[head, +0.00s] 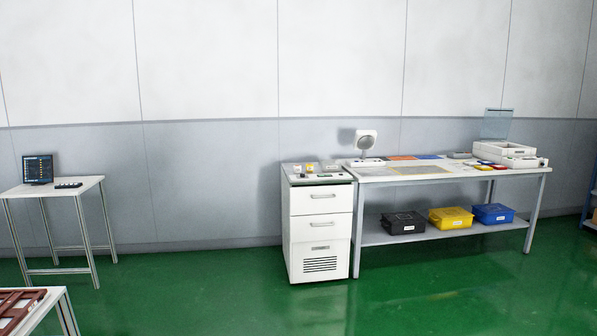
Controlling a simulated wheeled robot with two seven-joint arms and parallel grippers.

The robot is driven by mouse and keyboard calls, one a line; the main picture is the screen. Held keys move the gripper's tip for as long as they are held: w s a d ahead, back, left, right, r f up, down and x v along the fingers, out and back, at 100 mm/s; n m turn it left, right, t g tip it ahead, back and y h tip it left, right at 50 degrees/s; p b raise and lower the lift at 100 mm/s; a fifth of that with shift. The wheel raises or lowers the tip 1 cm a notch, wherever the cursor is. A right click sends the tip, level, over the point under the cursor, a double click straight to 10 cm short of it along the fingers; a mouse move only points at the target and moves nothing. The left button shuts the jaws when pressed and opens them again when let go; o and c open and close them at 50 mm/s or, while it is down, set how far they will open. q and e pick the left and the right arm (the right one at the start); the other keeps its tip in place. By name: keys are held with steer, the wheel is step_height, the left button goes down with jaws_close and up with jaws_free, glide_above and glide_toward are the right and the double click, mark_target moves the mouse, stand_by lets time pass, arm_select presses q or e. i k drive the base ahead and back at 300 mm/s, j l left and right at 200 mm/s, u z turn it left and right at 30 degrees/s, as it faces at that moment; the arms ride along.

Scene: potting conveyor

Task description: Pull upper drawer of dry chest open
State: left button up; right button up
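The dry chest (319,222) is a white cabinet standing on the floor at the centre of the head view, left of a long workbench. Its upper drawer (321,199) has a grey bar handle (323,196) and looks closed, its front flush with the cabinet. A lower drawer (321,227) with a similar handle is below it and also looks closed. A vented panel (320,264) is at the bottom. Neither of my grippers is in view.
Small items lie on the chest's top. The workbench (535,173) holds a lamp-like device (365,141) and flat trays; black (404,223), yellow (451,217) and blue (492,213) bins sit below. A small table (85,184) with a screen (38,169) stands left. Green floor before the chest is clear.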

mark_target(326, 199)
steer(key=i+z, duration=0.1)
steer(key=i, duration=5)
steer(key=l+z, duration=0.2)
steer(key=j, duration=0.1)
